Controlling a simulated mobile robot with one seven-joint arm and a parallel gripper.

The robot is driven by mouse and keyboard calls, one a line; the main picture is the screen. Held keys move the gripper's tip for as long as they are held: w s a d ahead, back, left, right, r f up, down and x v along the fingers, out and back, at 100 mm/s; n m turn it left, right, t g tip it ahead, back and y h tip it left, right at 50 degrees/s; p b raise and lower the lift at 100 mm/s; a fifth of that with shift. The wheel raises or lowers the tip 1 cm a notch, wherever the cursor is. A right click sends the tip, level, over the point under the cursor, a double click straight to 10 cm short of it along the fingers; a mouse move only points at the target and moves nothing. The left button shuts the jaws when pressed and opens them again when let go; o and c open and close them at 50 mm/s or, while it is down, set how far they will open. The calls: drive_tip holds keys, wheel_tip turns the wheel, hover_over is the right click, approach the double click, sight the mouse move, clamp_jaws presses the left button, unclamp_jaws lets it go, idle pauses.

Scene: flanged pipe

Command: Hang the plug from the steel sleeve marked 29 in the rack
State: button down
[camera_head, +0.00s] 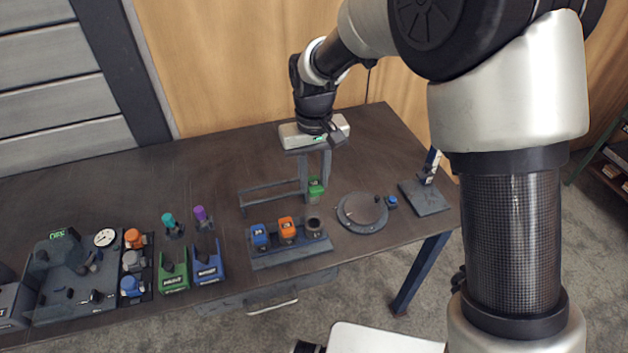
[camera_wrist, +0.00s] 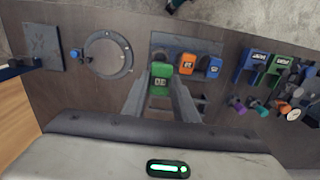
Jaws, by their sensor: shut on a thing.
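My gripper (camera_head: 317,185) is shut on a green plug (camera_head: 316,192) and holds it above the table. In the wrist view the green plug (camera_wrist: 159,82) sits between my fingertips (camera_wrist: 160,78), with a pale label too small to read. The dark steel sleeve (camera_head: 314,227) stands at the right end of a grey block, its top a dark opening, apart from the plug. I cannot read its mark. The rack, a low grey rail frame (camera_head: 262,191), stands left of my fingers in the head view.
The grey block (camera_head: 292,256) also holds a blue piece (camera_head: 260,237) and an orange piece (camera_head: 287,229). A round flange (camera_head: 362,211) and a stand on a plate (camera_head: 425,198) are to the right. Green and blue holders (camera_head: 207,268) and a fixture tray stand left.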

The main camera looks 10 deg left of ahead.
sight(314, 183)
drive_tip(key=shift+r+p, duration=1.25)
drive_tip(key=shift+r, duration=1)
drive_tip(key=shift+f, duration=0.1)
